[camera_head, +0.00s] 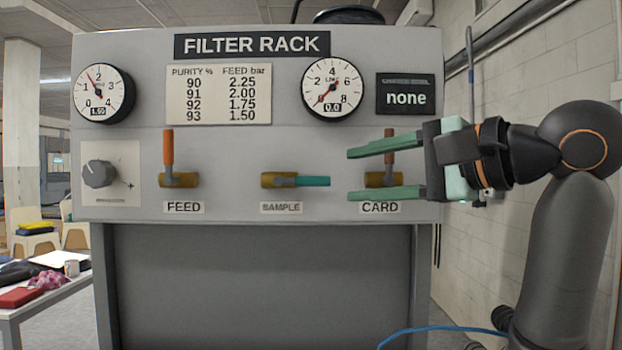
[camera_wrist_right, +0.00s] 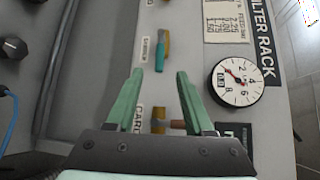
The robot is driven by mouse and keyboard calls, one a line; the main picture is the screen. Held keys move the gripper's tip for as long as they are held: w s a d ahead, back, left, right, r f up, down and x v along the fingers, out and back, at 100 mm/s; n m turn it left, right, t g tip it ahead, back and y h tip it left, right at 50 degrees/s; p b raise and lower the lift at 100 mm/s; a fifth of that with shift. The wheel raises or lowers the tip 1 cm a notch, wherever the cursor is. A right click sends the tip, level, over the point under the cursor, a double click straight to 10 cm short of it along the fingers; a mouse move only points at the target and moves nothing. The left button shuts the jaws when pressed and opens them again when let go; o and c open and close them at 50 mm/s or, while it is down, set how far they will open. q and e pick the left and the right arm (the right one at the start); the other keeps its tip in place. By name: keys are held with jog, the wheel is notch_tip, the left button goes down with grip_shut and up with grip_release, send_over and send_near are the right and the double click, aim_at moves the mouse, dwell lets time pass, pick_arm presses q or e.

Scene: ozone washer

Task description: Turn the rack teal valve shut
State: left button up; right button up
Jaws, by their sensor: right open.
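The teal valve is the one labelled SAMPLE on the filter rack. Its teal lever (camera_head: 312,181) lies horizontal and points right from a brass body (camera_head: 277,180). The lever also shows in the right wrist view (camera_wrist_right: 159,62), just beyond my fingertips. My right gripper (camera_head: 352,174) is open and empty, its green fingers pointing left toward that lever, one higher and one lower. In the head view the fingers pass in front of the CARD valve (camera_head: 389,160) and partly cover it. I see no contact with the teal lever. My left gripper is not in view.
The FEED valve (camera_head: 168,148) has an orange lever standing upright. The CARD valve's brown lever is also upright. A grey knob (camera_head: 99,173) sits at the panel's left. Two gauges (camera_head: 332,88) are above the valves. A white table (camera_head: 50,295) stands at lower left.

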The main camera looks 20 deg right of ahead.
aim_at(319, 181)
jog(key=p+x, duration=0.1)
jog(key=x, duration=0.8)
jog(key=shift+w+f, duration=0.1)
jog(key=shift+w, duration=0.2)
jog(key=shift+c, duration=0.3)
grip_shut()
dwell(0.6)
